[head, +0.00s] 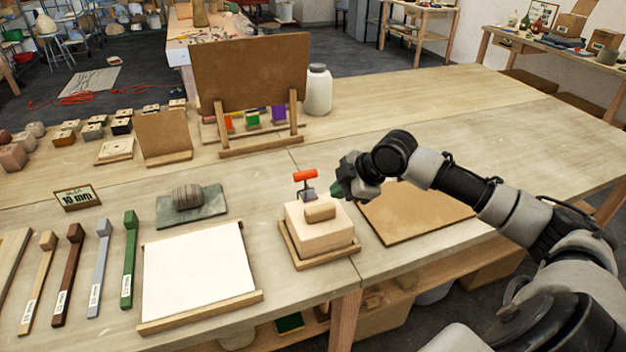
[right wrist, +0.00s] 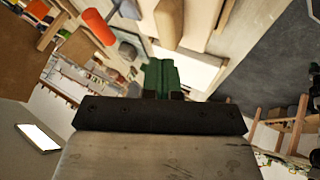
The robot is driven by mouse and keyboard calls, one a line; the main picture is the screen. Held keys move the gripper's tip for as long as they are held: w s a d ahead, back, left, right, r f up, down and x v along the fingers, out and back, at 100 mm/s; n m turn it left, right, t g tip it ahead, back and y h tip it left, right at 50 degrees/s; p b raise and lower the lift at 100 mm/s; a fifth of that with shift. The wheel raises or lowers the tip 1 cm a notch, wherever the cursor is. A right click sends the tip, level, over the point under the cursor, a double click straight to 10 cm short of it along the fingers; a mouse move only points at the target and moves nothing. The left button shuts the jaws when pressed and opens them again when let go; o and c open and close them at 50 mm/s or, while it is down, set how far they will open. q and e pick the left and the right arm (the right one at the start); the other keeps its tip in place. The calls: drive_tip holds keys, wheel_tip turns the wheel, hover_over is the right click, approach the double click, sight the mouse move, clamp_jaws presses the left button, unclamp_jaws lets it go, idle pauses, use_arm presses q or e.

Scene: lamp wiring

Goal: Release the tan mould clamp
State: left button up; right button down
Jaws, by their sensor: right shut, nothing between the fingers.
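The tan mould (head: 315,236) is a pale block on a wooden tray (head: 324,260) near the table's front edge. Its clamp has a red handle (head: 304,175) on a dark upright stem at the back of the block. A rounded tan piece (head: 320,213) lies on top. In the right wrist view the red handle (right wrist: 98,27) is at upper left and the rounded tan piece (right wrist: 168,20) at top centre. My right gripper (head: 337,189) is just right of the handle, apart from it. Its green fingers (right wrist: 161,76) are shut and empty. My left gripper is out of view.
A brown board (head: 410,210) lies right of the mould, under my right arm. A white sheet on a wooden tray (head: 200,270) lies to the left, beside several labelled sticks (head: 130,262). A standing board (head: 250,78) and a white jar (head: 318,90) are behind.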

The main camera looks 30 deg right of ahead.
drive_tip(key=d+r, duration=0.2)
drive_tip(key=shift+w+r, duration=0.4)
drive_tip(key=shift+w, duration=0.1)
drive_tip(key=p, duration=0.3)
approach(313, 197)
drive_tip(key=a+f, duration=0.1)
drive_tip(key=w+a+f, duration=0.2)
drive_tip(key=a, duration=0.1)
drive_tip(key=shift+w+d+r+p, duration=0.2)
drive_tip(key=shift+w+d, duration=0.05)
drive_tip(key=shift+w, duration=0.3)
drive_tip(key=shift+w+d+r+p, duration=0.15)
drive_tip(key=shift+w+d+p, duration=0.05)
drive_tip(key=shift+w, duration=0.3)
drive_tip(key=shift+w+d, duration=0.15)
drive_tip(key=shift+w, duration=0.55)
drive_tip(key=shift+r, duration=0.1)
